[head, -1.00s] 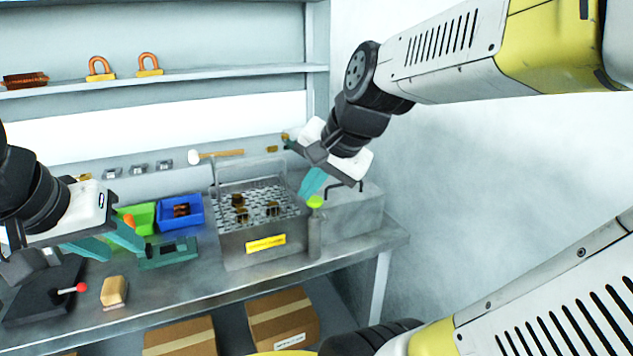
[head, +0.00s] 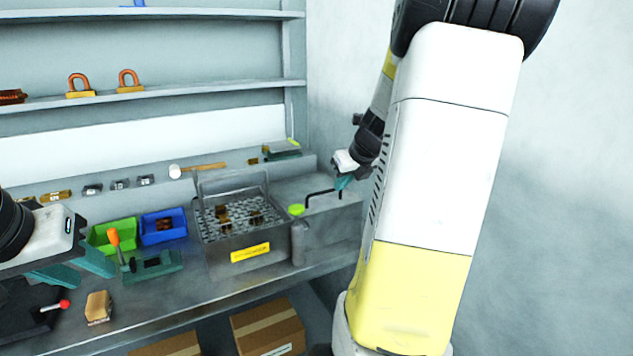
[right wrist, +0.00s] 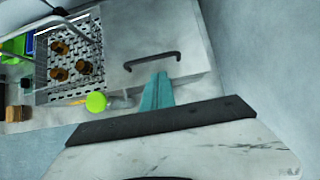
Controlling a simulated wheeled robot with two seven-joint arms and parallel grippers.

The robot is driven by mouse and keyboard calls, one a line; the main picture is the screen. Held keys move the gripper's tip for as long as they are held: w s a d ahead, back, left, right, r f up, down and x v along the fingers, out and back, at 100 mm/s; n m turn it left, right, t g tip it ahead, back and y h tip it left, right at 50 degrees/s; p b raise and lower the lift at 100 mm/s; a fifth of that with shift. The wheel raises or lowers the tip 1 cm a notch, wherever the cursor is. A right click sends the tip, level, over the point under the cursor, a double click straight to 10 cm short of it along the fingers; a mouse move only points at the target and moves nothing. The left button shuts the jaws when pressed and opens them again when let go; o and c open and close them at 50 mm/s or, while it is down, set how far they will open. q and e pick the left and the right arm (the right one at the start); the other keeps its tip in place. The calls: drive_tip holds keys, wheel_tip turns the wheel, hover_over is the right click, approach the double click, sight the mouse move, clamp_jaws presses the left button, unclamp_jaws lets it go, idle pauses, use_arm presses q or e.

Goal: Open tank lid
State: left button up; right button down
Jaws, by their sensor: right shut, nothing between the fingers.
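The grey tank (head: 335,228) stands at the right end of the bench, its flat lid (head: 305,185) lying down on top. A black bar handle (head: 322,193) rises from the lid; in the right wrist view the handle (right wrist: 152,57) runs across the lid (right wrist: 190,25). My right gripper (head: 342,184) is shut and empty, its teal fingertips (right wrist: 160,76) close to the handle's right part. I cannot tell whether they touch it. My left gripper (head: 75,268) is open and empty over the bench's left side.
A mesh basket tank (head: 238,215) holding brown parts stands left of the lidded tank. A green-capped bottle (head: 298,235) stands in front between them. Green (head: 112,236) and blue (head: 163,227) bins sit further left. A wall closes the right side.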

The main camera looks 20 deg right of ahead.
sight(328, 202)
drive_tip(key=x, duration=0.6)
drive_tip(key=shift+w+f, duration=0.2)
drive_tip(key=shift+f, duration=0.1)
drive_tip(key=shift+r, duration=0.15)
